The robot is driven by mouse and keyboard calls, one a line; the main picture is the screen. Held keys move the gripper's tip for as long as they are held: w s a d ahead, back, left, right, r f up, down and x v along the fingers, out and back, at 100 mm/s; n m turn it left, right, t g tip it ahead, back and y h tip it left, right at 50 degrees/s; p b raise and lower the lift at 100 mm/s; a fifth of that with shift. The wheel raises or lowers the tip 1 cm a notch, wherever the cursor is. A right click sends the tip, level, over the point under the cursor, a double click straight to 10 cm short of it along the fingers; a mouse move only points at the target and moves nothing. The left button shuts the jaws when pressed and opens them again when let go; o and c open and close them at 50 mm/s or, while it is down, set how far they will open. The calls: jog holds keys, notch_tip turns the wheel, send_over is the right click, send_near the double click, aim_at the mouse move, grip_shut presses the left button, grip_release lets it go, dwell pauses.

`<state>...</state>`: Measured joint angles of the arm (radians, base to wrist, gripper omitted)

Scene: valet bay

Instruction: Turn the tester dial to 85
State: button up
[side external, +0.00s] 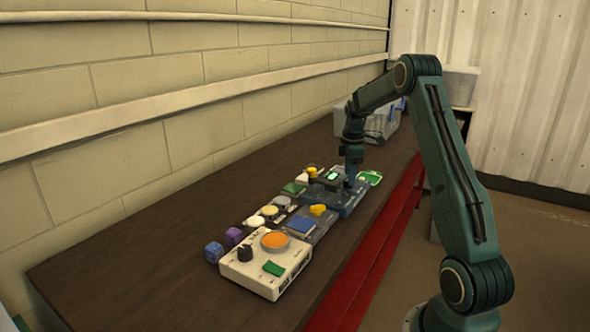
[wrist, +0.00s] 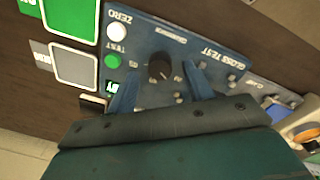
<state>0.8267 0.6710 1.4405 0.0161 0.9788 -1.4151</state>
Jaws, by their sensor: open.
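The blue gloss tester (side external: 345,206) lies on the bench below my gripper (side external: 350,185) in the side view. In the wrist view the tester's panel (wrist: 145,30) appears upside down, with "GLOSS TEST" lettering. Its black dial (wrist: 160,67) sits between the tips of my gripper (wrist: 162,72), with a gap visible on each side. The jaws are open and hold nothing. A white ZERO button (wrist: 117,32) and a green TEST button (wrist: 113,61) are at the panel's left. A small green-lit display (wrist: 112,87) is partly hidden by a finger; its reading is unclear.
A cream box with an orange disc (side external: 275,240) stands at the bench's near end. Several small devices line the bench. A grey bin (side external: 380,128) stands behind. The left wall (side external: 130,165) borders the bench.

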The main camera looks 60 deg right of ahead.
jog(key=shift+d+f, duration=0.1)
jog(key=shift+f, duration=1)
jog(key=c, duration=1)
